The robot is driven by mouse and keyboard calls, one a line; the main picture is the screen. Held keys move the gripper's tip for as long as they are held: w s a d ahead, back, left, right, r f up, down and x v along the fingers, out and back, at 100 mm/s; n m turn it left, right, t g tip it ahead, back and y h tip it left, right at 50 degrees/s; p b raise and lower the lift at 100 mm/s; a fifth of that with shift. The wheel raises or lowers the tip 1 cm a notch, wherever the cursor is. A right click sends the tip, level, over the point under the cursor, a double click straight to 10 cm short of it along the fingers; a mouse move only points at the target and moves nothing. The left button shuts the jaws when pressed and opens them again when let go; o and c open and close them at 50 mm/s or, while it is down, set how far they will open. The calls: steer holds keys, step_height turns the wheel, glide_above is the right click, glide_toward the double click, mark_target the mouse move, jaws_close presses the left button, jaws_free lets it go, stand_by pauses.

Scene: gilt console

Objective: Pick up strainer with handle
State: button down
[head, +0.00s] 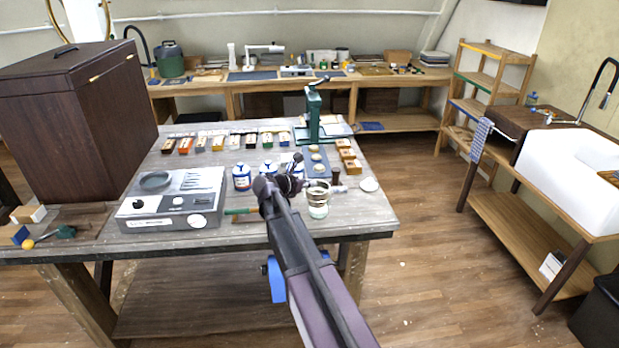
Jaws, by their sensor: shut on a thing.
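My gripper (302,184) is at the right front of the grey worktable, at the end of my dark arm. It is shut on what looks like the strainer with handle (318,187), a small round metallic piece just right of the jaws. The strainer is at the top of a pale glass jar (318,210); I cannot tell whether it rests on the jar or is just above it. The fingertips and the grasped part are small and partly hidden by the gripper.
Blue-and-white tins (242,177) stand left of my gripper. A grey appliance (175,202) and dark wooden cabinet (75,115) fill the table's left. A green press (313,112) stands behind. A white disc (369,184) lies near the right edge. The floor on the right is open.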

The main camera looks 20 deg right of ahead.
steer(key=s+a+r, duration=0.1)
steer(key=s+a, duration=0.4)
steer(key=s, duration=0.5)
steer(key=shift+s+a+p, duration=0.25)
steer(key=shift+p, duration=0.2)
